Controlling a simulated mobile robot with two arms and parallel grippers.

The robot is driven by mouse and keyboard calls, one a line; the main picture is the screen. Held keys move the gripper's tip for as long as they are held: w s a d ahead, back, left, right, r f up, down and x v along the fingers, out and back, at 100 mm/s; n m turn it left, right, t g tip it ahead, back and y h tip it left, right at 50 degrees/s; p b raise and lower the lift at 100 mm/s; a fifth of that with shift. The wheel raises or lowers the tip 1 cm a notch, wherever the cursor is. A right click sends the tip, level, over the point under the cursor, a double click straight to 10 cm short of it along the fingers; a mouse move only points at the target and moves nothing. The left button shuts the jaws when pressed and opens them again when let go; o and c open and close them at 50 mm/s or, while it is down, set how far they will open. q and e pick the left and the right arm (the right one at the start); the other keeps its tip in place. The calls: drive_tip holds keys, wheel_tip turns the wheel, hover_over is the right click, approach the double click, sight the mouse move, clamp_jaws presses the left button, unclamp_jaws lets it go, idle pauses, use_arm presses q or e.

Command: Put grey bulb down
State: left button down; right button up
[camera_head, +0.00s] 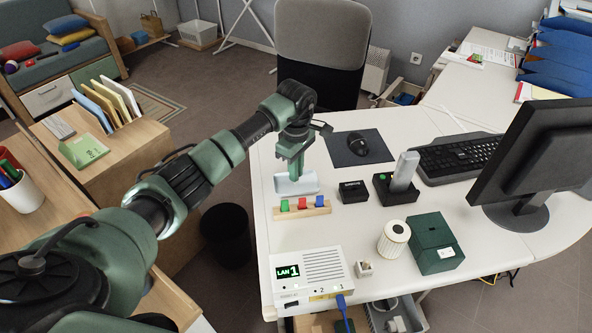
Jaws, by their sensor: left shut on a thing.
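My left gripper (292,168) comes in from the left over the near-left part of the white desk (345,218). It points down and its green fingers are shut on the grey bulb. The bulb is mostly hidden by the fingers, and its outline cannot be made out. A pale grey, low thing (306,184) lies directly below the fingertips, on the desk behind the wooden strip. I cannot tell whether the bulb touches it. My right gripper is not in view.
A wooden strip (318,211) with green, red and blue pieces is just in front of the gripper. A black box (353,192), a cradle with a grey handset (405,171) and a mouse pad (343,154) lie to the right. The white LAN box (322,268) stands nearer.

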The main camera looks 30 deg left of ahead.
use_arm(q)
drive_tip(key=c, duration=1.5)
unclamp_jaws()
wheel_tip(320, 180, up, 13)
drive_tip(key=p, duration=0.8)
drive_tip(key=shift+f, duration=0.1)
drive_tip(key=shift+s+f, duration=0.1)
drive_tip(key=shift+s, duration=0.05)
